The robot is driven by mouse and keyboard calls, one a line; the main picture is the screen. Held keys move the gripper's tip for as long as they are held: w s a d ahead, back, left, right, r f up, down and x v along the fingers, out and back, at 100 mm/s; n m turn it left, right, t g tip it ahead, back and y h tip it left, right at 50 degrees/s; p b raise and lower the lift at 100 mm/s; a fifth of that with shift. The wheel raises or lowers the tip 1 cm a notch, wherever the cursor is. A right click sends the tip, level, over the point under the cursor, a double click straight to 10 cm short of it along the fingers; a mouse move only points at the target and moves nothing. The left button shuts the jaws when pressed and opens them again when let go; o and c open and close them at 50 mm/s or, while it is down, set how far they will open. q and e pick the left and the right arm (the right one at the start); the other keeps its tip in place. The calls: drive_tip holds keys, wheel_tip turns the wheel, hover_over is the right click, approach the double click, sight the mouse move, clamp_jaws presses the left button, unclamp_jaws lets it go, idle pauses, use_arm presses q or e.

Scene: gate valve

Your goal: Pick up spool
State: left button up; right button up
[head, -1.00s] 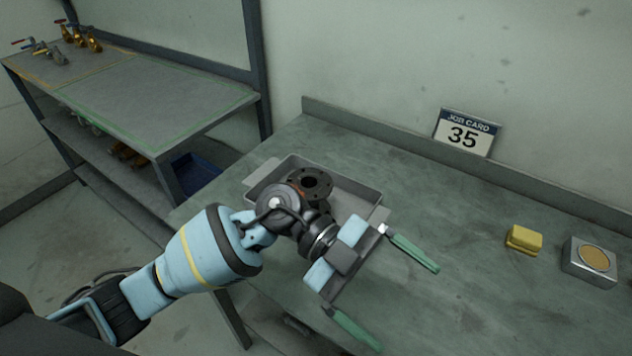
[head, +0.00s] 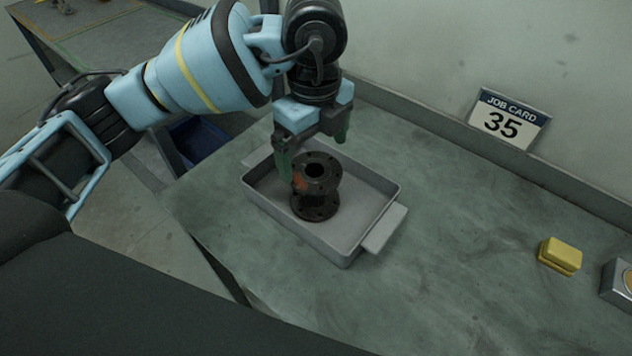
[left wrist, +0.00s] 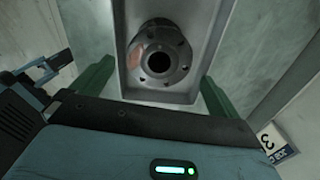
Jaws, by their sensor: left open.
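The spool (head: 317,187) is a dark, flanged pipe piece with a rusty patch. It stands upright in the grey tray (head: 372,237) on the workbench. My left gripper (head: 315,160) points down above the tray, open, with its green fingers on either side of the spool's top and slightly behind it. In the left wrist view the spool (left wrist: 159,55) shows from above, its bore and bolt holes visible, between the two green fingers (left wrist: 157,90). I see no contact between fingers and spool. My right gripper is not in view.
A job card reading 35 (head: 508,118) stands at the back of the bench. A yellow block (head: 560,256) and a metal box (head: 618,282) are at the right. The bench (head: 450,270) between tray and block is clear. A blue bin (head: 198,140) is below at the left.

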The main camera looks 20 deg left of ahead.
sight(315, 169)
use_arm(q)
drive_tip(key=shift+f, duration=3.85)
drive_tip(key=c, duration=1.6)
drive_tip(key=shift+r, duration=0.65)
drive_tip(key=shift+c, duration=0.7)
wheel_tip(315, 169, up, 9)
